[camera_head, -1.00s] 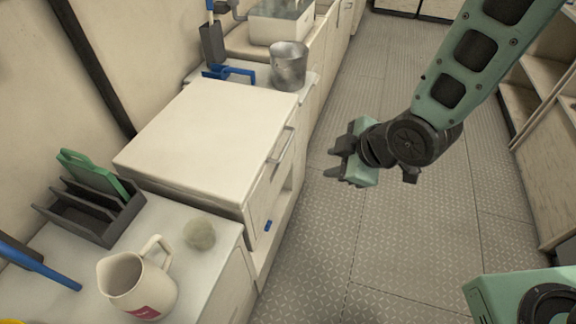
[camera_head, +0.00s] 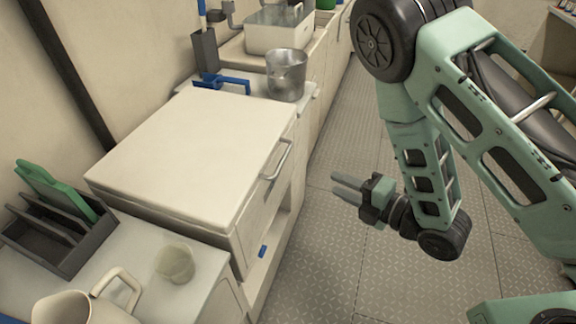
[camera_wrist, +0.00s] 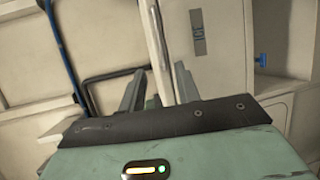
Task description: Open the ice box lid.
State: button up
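The ice box (camera_head: 262,215) is a cream box set in the left counter. Its flat lid (camera_head: 190,145) is down. A metal bar handle (camera_head: 280,160) is on the aisle-facing side near the top edge. My gripper (camera_head: 338,186) is right of the handle and apart from it, over the aisle, with its fingers pointing left. It is open and empty. In the wrist view, both fingers of my gripper (camera_wrist: 158,85) show with a gap between them. A grey label reading ICE (camera_wrist: 198,32) is on a pale panel beyond the right finger.
A rack (camera_head: 60,235) with green and grey boards, a pale cup (camera_head: 175,263) and a cream pitcher (camera_head: 85,308) stand in front. The aisle floor (camera_head: 320,270) is clear.

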jog(key=b+x, duration=0.7)
jog(key=b, duration=0.5)
jog(key=shift+f, duration=0.2)
jog(key=shift+w+a+f+b, duration=0.1)
jog(key=shift+w+a+b, duration=0.1)
jog(key=shift+b, duration=0.95)
jog(key=r+x, duration=0.1)
jog(key=x, duration=0.7)
jog(key=shift+w+a+f, duration=0.25)
jog(key=shift+c, duration=0.3)
jog(key=shift+r, duration=0.1)
grip_shut()
